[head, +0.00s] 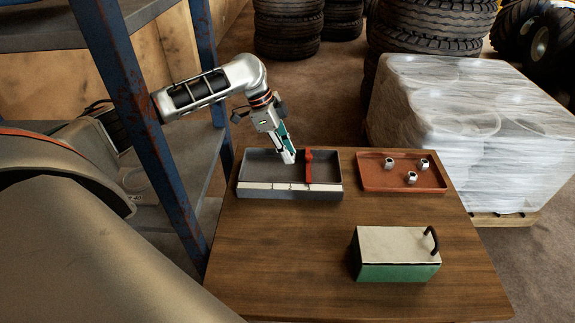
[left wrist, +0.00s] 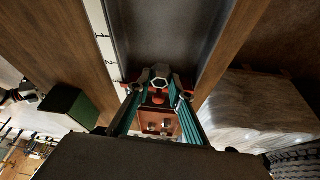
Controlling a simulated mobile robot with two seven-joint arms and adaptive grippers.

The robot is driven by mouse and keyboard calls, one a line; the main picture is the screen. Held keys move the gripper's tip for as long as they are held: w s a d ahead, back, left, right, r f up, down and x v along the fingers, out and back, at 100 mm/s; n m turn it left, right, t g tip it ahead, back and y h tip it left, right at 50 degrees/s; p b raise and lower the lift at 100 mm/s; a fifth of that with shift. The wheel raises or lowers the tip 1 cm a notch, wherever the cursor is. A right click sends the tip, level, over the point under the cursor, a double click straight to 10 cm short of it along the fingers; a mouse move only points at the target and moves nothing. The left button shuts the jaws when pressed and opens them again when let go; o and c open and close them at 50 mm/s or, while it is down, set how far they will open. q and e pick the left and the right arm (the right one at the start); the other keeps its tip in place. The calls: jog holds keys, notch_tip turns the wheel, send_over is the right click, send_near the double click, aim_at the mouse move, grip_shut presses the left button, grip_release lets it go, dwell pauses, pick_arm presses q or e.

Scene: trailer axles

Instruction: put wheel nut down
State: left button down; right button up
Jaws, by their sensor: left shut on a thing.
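My left gripper (head: 288,157) reaches down over the grey tray (head: 262,186), just left of its red divider (head: 308,166) in the head view. In the left wrist view, the left gripper (left wrist: 160,88) is shut on a grey hexagonal wheel nut (left wrist: 161,71), held between the fingertips. My right gripper is not in view.
An orange-red tray (head: 435,187) with three nuts (head: 411,178) stands at the table's back right. A green box with a pale lid and dark handle (head: 396,250) is near the front. The wooden table (head: 285,255) is clear front left. A blue shelf post (head: 150,130) stands beside my left arm.

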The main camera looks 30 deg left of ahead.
aim_at(287, 172)
pick_arm(q)
notch_tip(287, 172, down, 5)
jog(key=shift+r+b, duration=0.1)
jog(key=shift+b, duration=0.25)
jog(key=c, duration=1.8)
grip_release()
jog(key=p+v, duration=0.1)
jog(key=v, duration=1.1)
jog(key=shift+p, duration=0.3)
